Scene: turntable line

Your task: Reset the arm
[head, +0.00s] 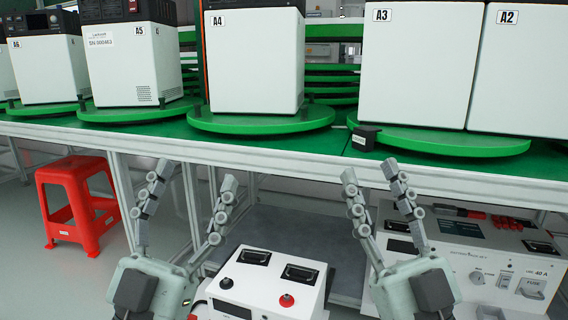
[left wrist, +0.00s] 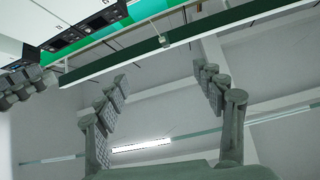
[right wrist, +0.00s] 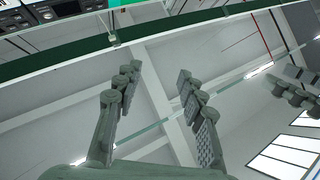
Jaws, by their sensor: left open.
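My left gripper (head: 194,175) is raised in front of the table edge, its fingers pointing up and spread apart. Nothing is between them, and the left wrist view shows the same empty gap (left wrist: 159,76). My right gripper (head: 369,172) stands to its right at a similar height, fingers up and apart with a narrower gap. The right wrist view shows it empty too (right wrist: 156,70). Neither gripper touches anything in view.
White units A5 (head: 133,70), A4 (head: 254,70) and A3 (head: 412,75), among others, stand on green turntables along the table (head: 280,147). A white box with knobs (head: 262,286) and a control unit (head: 480,262) are low ahead. A red stool (head: 75,190) is at left.

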